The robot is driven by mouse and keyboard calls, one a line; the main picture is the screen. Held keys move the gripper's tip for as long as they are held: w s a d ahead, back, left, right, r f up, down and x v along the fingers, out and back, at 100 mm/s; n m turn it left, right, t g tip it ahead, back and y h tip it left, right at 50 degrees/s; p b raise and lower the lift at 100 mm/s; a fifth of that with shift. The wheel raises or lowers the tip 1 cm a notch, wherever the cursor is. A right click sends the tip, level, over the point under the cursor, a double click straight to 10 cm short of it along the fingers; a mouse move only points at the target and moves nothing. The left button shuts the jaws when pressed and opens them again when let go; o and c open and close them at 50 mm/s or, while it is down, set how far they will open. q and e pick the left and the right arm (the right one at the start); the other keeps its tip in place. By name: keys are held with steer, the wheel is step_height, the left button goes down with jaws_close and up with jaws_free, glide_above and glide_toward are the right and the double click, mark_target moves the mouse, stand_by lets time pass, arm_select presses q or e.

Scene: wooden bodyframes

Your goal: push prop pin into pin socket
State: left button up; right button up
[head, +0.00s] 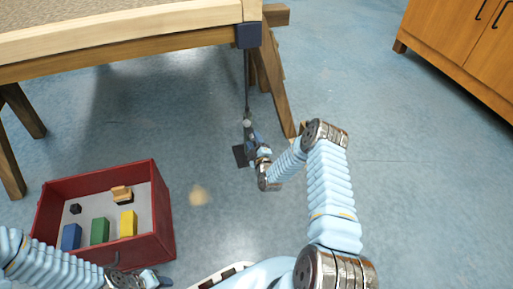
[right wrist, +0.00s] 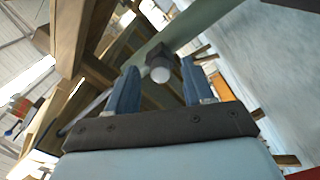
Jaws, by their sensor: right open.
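A pin-like knob with a pale round end (right wrist: 160,70) and a dark body shows between my fingers in the right wrist view. It also shows as a pale knob (head: 247,122) in the head view, by a thin dark upright below the table corner. My right gripper (head: 251,139) is open, its blue fingers either side of the knob in the right wrist view (right wrist: 159,80); contact cannot be told. No socket can be clearly made out. My left gripper (head: 150,279) is at the lower left edge, its jaws unclear.
A wooden table (head: 130,35) with a dark corner block (head: 248,36) stands at the back left, its slanted leg near my right gripper. A red crate (head: 165,222) with coloured blocks lies lower left. A wooden cabinet (head: 462,40) stands back right. Floor between is clear.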

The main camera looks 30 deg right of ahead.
steer(key=p+v, duration=0.2)
steer(key=v, duration=1.1)
steer(key=shift+s, duration=0.35)
